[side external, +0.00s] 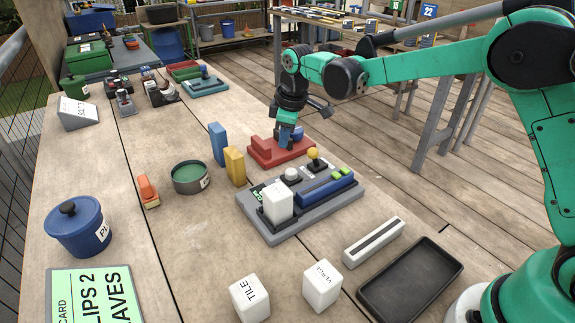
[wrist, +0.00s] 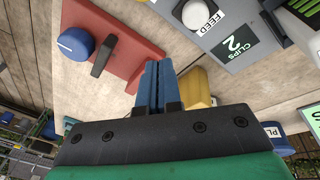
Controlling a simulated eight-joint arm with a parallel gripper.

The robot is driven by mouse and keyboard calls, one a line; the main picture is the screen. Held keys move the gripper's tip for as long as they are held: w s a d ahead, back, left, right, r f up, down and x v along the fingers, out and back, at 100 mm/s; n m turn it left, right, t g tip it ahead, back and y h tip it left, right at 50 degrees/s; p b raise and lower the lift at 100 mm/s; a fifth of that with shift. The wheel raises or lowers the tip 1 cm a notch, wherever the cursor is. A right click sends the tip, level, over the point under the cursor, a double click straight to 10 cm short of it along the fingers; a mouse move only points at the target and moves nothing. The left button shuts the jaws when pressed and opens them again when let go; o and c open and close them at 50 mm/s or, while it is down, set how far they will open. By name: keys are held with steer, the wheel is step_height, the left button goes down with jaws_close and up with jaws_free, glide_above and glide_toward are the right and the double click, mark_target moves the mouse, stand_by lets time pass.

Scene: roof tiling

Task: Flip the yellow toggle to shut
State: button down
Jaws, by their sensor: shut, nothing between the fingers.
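The yellow toggle (side external: 313,155) is a yellow ball on a short stem with a black base, on the grey control panel (side external: 270,232). It stands nearly upright in the side view; I cannot tell which setting it is in. My gripper (side external: 285,145) points down over the red base (side external: 265,151), left of and behind the toggle. Its blue fingers are together and empty in the wrist view (wrist: 148,85). The wrist view shows part of the panel with a white FEED knob (wrist: 198,15) and a CLIPS 2 label; I cannot make out the toggle there.
A blue block (side external: 217,144) and yellow block (side external: 235,166) stand left of the panel, near a green-topped round tin (side external: 190,178). A white block (side external: 277,201) sits on the panel. White blocks and a black tray (side external: 410,279) are in front. Bare bench lies between.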

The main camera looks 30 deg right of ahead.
mark_target(316, 159)
steer(key=x, duration=0.3)
steer(key=shift+s+d+r, duration=0.1)
steer(key=shift+s+d, duration=0.65)
steer(key=shift+d, duration=0.05)
steer(key=shift+s+d+r, duration=0.15)
steer(key=shift+s+d, duration=0.5)
steer(key=shift+s, duration=0.05)
steer(key=shift+d+r+y, duration=0.35)
steer(key=shift+d+y, duration=0.35)
steer(key=shift+y, duration=0.5)
steer(key=shift+d+y, duration=0.15)
steer(key=shift+y, duration=0.15)
steer(key=shift+d+r+m+y, duration=0.1)
steer(key=shift+d+m+y, duration=0.1)
steer(key=shift+d+y, duration=0.45)
steer(key=shift+d+r+m+y, duration=0.1)
steer(key=shift+d+m+y, duration=0.15)
steer(key=shift+y, duration=0.7)
steer(key=shift+d, duration=0.45)
steer(key=shift+f, duration=0.1)
